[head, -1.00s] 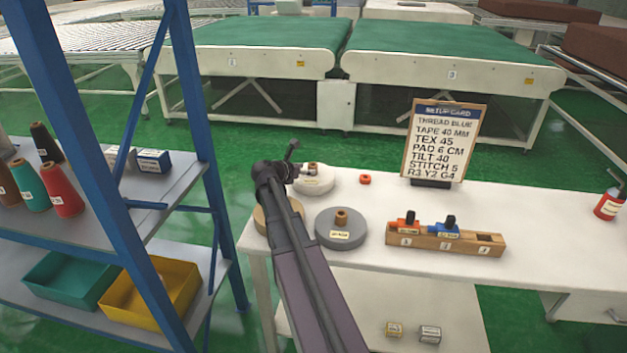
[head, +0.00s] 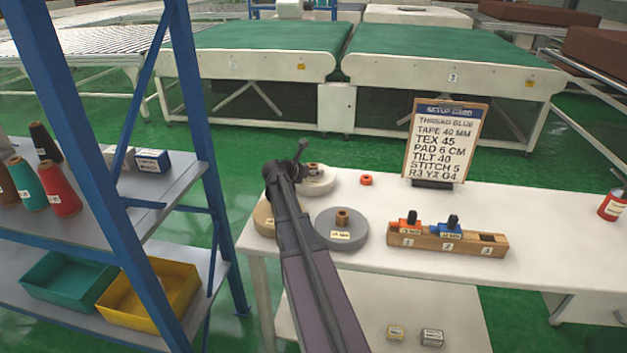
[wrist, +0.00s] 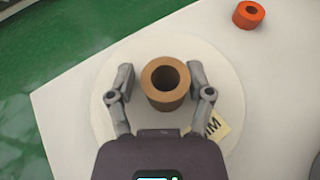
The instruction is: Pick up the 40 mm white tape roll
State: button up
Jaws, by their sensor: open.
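The white tape roll (head: 319,186) lies flat at the back left of the white table, partly hidden by my gripper. In the wrist view the white roll (wrist: 125,68) fills the middle, with a brown core (wrist: 165,82) standing up from it. A label ending in "MM" shows at its lower right, partly covered by a finger. My gripper (wrist: 162,85) is open, with one finger on each side of the core. I cannot tell whether the fingers touch the core. In the head view my gripper (head: 303,168) is over the roll.
A grey roll (head: 342,229) and a tan roll (head: 263,222) lie nearby. An orange ring (head: 366,180) is behind, right of the white roll. A wooden block (head: 447,242) and a setup card (head: 442,145) stand farther right. A blue-framed shelf (head: 215,225) is at left.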

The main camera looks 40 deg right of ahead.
grip_shut()
jog(key=shift+r, duration=0.1)
notch_tip(320, 180, up, 10)
jog(key=p, duration=1)
dwell(0.8)
